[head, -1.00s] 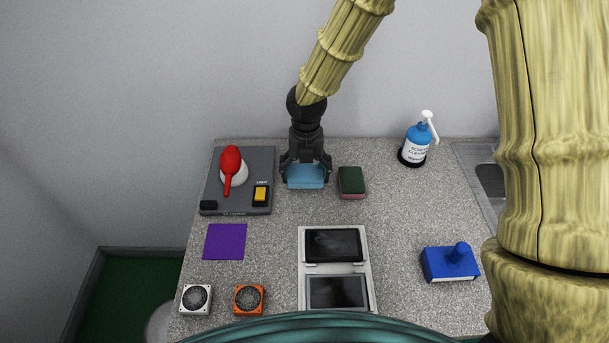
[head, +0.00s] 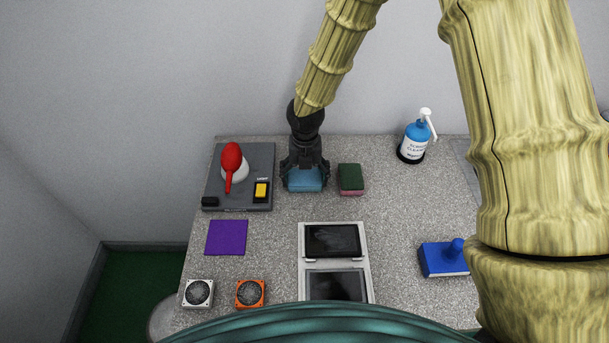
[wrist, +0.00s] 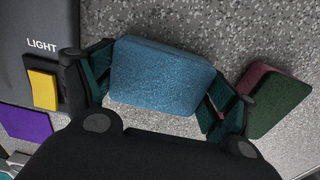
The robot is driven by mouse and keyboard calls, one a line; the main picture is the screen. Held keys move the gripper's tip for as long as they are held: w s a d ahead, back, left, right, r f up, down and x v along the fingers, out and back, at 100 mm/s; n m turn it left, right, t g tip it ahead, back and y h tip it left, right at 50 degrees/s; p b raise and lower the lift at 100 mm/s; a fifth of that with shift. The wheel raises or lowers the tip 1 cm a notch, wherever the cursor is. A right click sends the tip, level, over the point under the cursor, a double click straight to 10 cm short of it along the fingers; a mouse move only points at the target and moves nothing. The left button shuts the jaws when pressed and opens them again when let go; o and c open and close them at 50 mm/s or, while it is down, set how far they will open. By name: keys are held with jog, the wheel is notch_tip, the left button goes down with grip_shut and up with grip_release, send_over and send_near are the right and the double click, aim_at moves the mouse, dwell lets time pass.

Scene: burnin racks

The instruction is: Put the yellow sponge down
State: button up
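No yellow sponge shows; the sponge at my gripper is blue. My gripper (head: 305,176) points down at the back of the grey bench (head: 400,215). It is shut on the blue sponge (head: 305,182), with one finger at each short side. In the wrist view the blue sponge (wrist: 160,76) fills the space between the fingers (wrist: 158,88). It is low over the bench or on it; its underside is hidden, so I cannot tell which.
A green-and-pink sponge (head: 350,179) lies just right. Left is a grey board (head: 217,187) with a yellow switch (head: 261,191) and a red-and-white object (head: 232,163).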

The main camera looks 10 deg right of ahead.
aim_at(305, 176)
jog(key=shift+o, duration=0.8)
notch_tip(305, 176, up, 12)
jog(key=b, duration=0.2)
jog(key=shift+r, duration=0.2)
dwell(0.4)
